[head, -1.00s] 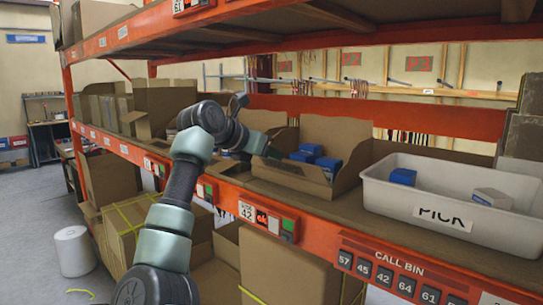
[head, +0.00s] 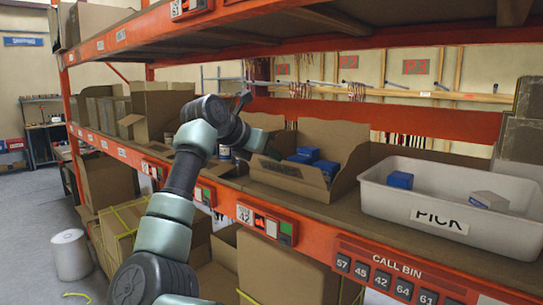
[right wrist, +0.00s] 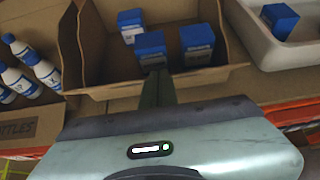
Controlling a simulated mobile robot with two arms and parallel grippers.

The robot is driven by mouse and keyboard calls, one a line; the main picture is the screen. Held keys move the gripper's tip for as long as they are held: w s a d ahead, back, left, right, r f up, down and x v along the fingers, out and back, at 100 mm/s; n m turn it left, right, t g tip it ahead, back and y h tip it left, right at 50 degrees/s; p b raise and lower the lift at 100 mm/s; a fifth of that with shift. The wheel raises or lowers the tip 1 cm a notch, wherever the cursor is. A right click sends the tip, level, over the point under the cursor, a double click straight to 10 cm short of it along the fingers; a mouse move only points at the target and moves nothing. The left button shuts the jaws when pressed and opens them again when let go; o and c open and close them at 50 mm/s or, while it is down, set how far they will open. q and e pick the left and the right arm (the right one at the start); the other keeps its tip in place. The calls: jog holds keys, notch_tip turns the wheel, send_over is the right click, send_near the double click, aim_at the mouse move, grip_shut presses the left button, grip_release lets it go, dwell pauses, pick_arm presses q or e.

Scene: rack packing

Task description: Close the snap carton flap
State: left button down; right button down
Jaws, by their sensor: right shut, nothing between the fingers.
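The open brown carton (head: 332,136) stands on the middle shelf with blue boxes (head: 328,168) inside. Its low front flap (head: 285,178) leans outward, and its back panel stands up tall. My right gripper (head: 272,153) is over the carton's left front part, shut and empty. In the right wrist view, its closed fingers (right wrist: 157,88) point at the carton's front edge, just before a blue box (right wrist: 150,47). The flap (right wrist: 206,79) shows on both sides of the fingers. I cannot tell whether they touch it. My left gripper is not in view.
A white PICK tote (head: 375,202) holding a blue box and a pale box stands right of the carton. The orange shelf edge (head: 325,250) runs along the front; an upper shelf (head: 280,30) hangs above.

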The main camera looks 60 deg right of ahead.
aim_at(282, 164)
jog(key=shift+s+d+r, duration=0.15)
jog(key=shift+d+r, duration=0.05)
jog(key=shift+d, duration=0.45)
dwell(0.5)
jog(key=shift+s+d+r, duration=0.1)
jog(key=shift+d+r, duration=0.1)
jog(key=shift+d, duration=0.45)
jog(key=shift+d+r, duration=0.2)
jog(key=shift+d, duration=0.45)
jog(key=shift+r, duration=0.15)
jog(key=shift+a+r+p, duration=0.1)
jog(key=shift+r+p, duration=0.5)
jog(key=shift+r, duration=0.55)
notch_tip(282, 164, up, 9)
jog(key=a+p, duration=0.2)
jog(key=p, duration=0.2)
jog(key=shift+w+a+f+p, duration=0.15)
jog(key=shift+w+p, duration=0.1)
jog(key=shift+p, duration=0.1)
